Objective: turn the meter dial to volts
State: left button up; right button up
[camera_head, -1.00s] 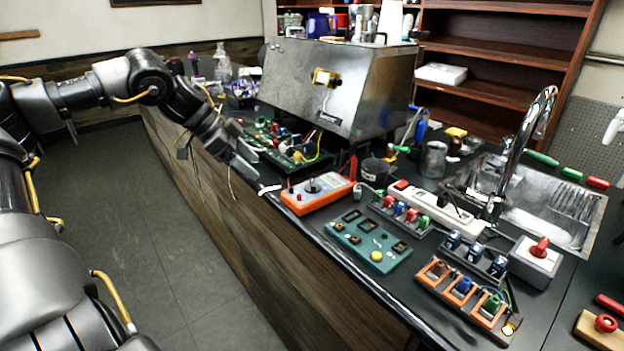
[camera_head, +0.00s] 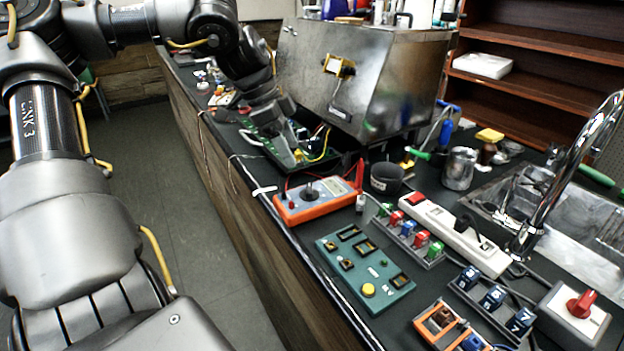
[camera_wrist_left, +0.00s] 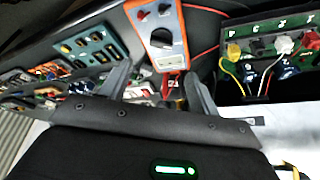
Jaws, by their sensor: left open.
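The meter (camera_head: 317,199) is an orange case with a grey face, lying on the dark counter near its front edge. Its dark round dial (camera_head: 311,190) is on the face; the pointer's setting is too small to read. The meter (camera_wrist_left: 181,50) also shows at the top middle of the left wrist view, with its dial (camera_wrist_left: 160,38) facing the camera. My left gripper (camera_head: 268,118) is over the green circuit board, beyond the meter, and apart from it. In the left wrist view its open, empty fingers (camera_wrist_left: 158,78) point toward the meter. My right gripper is not in view.
A red probe (camera_head: 359,174) stands at the meter's right end. A teal panel (camera_head: 345,262) lies in front of it, and a white power strip (camera_head: 455,235) to the right. The circuit board (camera_head: 285,150) and a steel brewer housing (camera_head: 385,80) stand behind. Leads hang over the counter edge.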

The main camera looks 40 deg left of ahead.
pick_arm(q)
send_over(311, 188)
jog(key=s+a, duration=0.2)
notch_tip(311, 188, down, 5)
jog(key=shift+a+r, duration=0.1)
jog(key=shift+r, duration=0.1)
jog(key=x, duration=0.4)
jog(key=shift+r, duration=0.1)
jog(key=shift+w+f, duration=0.1)
jog(key=shift+f, duration=0.25)
jog(key=shift+w+d+f, duration=0.15)
jog(key=shift+d+f, duration=0.05)
jog(key=shift+f, duration=0.1)
jog(key=shift+c, duration=0.3)
jog(key=c, duration=0.9)
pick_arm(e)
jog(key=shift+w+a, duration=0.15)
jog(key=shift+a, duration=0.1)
